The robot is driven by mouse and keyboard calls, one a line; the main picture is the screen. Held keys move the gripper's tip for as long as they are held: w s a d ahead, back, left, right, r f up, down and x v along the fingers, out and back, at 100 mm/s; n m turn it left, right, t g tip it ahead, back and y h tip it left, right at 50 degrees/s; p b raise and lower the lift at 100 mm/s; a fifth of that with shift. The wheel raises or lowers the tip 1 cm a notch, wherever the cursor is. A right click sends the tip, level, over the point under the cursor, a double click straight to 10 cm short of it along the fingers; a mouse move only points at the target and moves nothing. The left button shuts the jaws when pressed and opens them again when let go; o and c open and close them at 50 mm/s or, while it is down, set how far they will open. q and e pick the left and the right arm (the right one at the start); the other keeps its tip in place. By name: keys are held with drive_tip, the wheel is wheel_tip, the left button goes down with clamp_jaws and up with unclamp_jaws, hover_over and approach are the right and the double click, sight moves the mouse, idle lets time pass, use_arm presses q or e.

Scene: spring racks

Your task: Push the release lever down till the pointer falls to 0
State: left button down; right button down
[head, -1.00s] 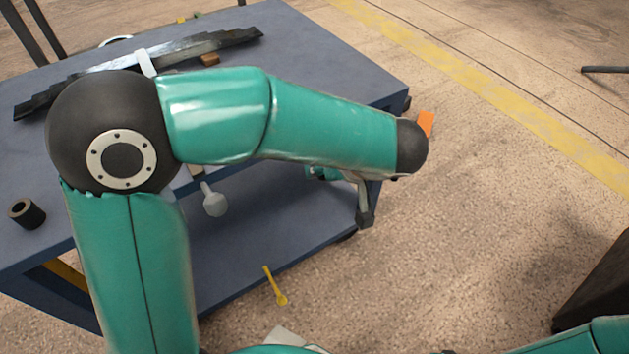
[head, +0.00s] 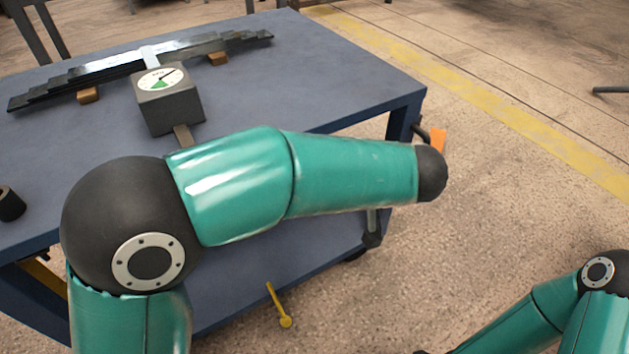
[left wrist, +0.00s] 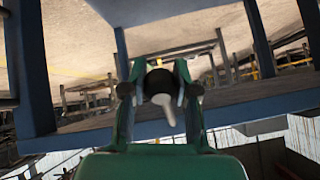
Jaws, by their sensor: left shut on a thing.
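The gauge box (head: 172,108) stands on the blue table in the head view. Its white round dial (head: 160,79) faces up, with a green sector low on it. The dark pointer (head: 166,74) slants to the upper right; the numerals are too small to read. A short brownish bar (head: 182,135) runs from the box's front until my arm hides it. My left gripper is hidden behind my forearm in the head view. In the left wrist view my left gripper (left wrist: 160,88) is shut on a dark rounded piece with a pale tapered end (left wrist: 168,112), apparently the release lever. My right gripper is out of view.
A dark leaf spring (head: 105,68) lies across the table on small wooden blocks (head: 218,58). A black cylinder (head: 10,204) stands at the left edge. A yellow tool (head: 278,305) lies low in front. The table's right half (head: 330,75) is clear.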

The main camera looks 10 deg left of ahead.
use_arm(q)
drive_tip(key=shift+w+f, duration=0.1)
idle(0.3)
drive_tip(key=c, duration=0.9)
unclamp_jaws()
drive_tip(key=shift+a, duration=0.1)
drive_tip(key=shift+o, duration=0.2)
drive_tip(key=v, duration=0.7)
